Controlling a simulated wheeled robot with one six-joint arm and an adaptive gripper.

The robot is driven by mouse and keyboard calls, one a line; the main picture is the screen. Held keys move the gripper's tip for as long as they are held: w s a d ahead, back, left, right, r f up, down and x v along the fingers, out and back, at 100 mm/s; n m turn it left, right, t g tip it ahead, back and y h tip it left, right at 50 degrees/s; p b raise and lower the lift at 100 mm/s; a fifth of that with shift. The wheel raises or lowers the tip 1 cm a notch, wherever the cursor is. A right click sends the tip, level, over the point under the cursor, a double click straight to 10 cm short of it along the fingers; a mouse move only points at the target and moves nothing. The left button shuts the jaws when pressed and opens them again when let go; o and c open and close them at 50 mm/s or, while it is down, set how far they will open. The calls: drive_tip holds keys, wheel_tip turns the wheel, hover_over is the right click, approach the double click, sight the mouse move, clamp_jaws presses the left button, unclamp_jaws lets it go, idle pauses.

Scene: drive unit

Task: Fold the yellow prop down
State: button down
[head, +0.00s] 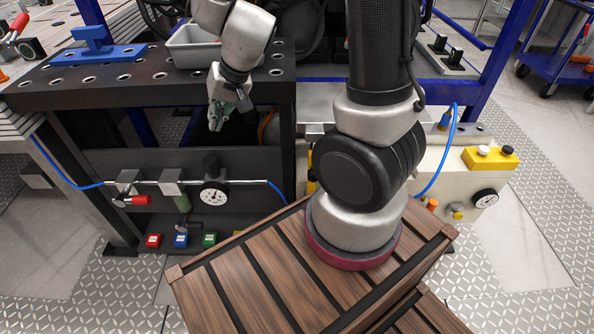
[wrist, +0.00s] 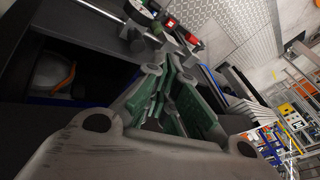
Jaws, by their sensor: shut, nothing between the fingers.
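A narrow yellow piece (head: 311,172) shows beside my arm in the head view, mostly hidden behind it. I cannot tell for certain whether it is the yellow prop. My gripper (head: 217,122) is in front of the dark opening under the perforated bench top, pointing down. In the wrist view its green-padded fingers (wrist: 168,85) are shut with nothing between them. No yellow prop can be made out near the fingers in the wrist view.
The black bench (head: 150,90) bears a blue fixture (head: 98,48) and a grey tray (head: 192,50). Below are a pipe with a gauge (head: 213,194) and a red-handled valve (head: 133,200). An orange curved part (wrist: 64,77) lies inside the dark opening. A yellow button box (head: 490,158) stands right.

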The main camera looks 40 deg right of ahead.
drive_tip(key=w+d+f+m+h, duration=0.1)
drive_tip(key=d+f+m+h, duration=0.15)
drive_tip(key=f, duration=0.25)
drive_tip(key=w+d+f+m+h, duration=0.1)
drive_tip(key=d+f+h, duration=0.15)
drive_tip(key=f, duration=0.35)
drive_tip(key=s+d+f+m+g+h, duration=0.1)
drive_tip(key=s+d+f+g+h, duration=0.1)
drive_tip(key=s+d+f, duration=0.3)
drive_tip(key=s+d+f+g+h, duration=0.2)
drive_tip(key=s+d+f+h, duration=0.2)
drive_tip(key=d, duration=0.5)
drive_tip(key=shift+s+f+m, duration=0.35)
drive_tip(key=shift+s+f, duration=0.15)
drive_tip(key=shift+f, duration=0.7)
drive_tip(key=shift+d, duration=0.15)
